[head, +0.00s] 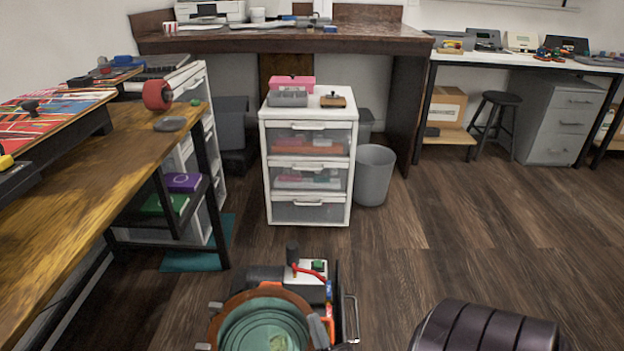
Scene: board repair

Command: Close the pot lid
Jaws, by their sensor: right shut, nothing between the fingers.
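The pot (262,328) is at the bottom centre, cut off by the picture's edge. It has a copper-coloured rim, a green round inside and clamps around the rim. Behind it is a dark assembly with a white box (310,285), a black knob, a green button and a red hose; I cannot tell whether this is the lid. A metal bar handle is on its right. My left gripper is out of view.
A wooden workbench (110,190) runs along the left. A white drawer unit (310,100) and a grey bin (374,175) stand ahead. Farther right are a black stool (495,105) and a grey cabinet (558,115). The wooden floor (480,235) at the right is clear.

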